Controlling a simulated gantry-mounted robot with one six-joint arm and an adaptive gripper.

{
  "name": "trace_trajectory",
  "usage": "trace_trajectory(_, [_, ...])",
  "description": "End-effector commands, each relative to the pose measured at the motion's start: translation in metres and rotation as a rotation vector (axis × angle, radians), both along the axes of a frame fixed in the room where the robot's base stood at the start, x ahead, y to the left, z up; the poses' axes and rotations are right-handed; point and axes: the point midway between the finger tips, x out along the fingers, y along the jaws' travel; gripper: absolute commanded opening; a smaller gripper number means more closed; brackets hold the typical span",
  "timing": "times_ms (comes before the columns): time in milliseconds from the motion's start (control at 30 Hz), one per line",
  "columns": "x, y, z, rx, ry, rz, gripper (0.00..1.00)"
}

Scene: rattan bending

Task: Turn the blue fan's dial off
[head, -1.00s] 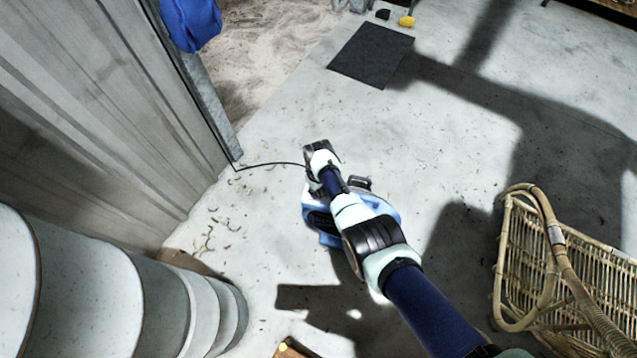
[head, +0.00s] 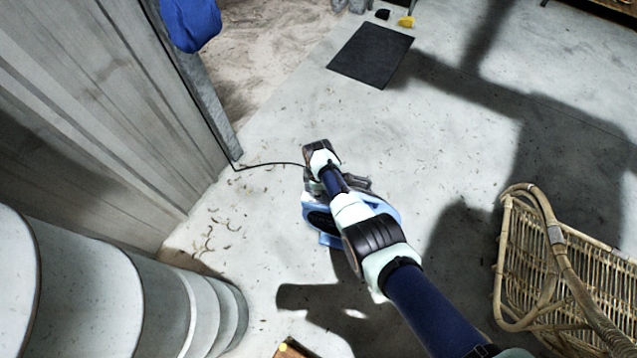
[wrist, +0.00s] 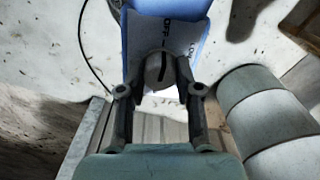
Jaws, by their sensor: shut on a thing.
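The blue fan (head: 325,221) stands on the concrete floor in the head view, largely hidden under my arm. In the wrist view its blue housing (wrist: 130,35) fills the top middle, with a pale panel marked "OFF". The round grey dial (wrist: 158,70) has a dark pointer line on its face, which is slightly tilted from upright in the picture. My gripper (wrist: 159,82) has its two fingers on either side of the dial and is shut on it. In the head view the gripper is mostly hidden by my own arm.
A black cable (head: 270,163) runs from the fan to the metal wall's corner. A rattan chair frame (head: 510,260) stands at the right. Large grey rolls or ducts (head: 110,290) lie at the lower left. A dark mat (head: 371,54) lies on open floor behind.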

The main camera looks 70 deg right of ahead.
Motion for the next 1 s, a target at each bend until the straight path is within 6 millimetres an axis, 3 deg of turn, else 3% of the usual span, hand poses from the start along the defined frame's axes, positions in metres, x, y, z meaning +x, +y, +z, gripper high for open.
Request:
trace_trajectory(733, [-0.0004, 0.0005, -0.0012, 0.001, 0.000, 0.093, 0.00])
trace_trajectory(767, [-0.0004, 0.0005, -0.0012, 0.001, 0.000, 0.093, 0.35])
trace_trajectory(900, [-0.0002, 0.0004, -0.0009, 0.001, 0.000, 0.092, 0.59])
trace_trajectory(1000, [-0.0002, 0.0002, -0.0006, 0.000, 0.000, 0.092, 0.59])
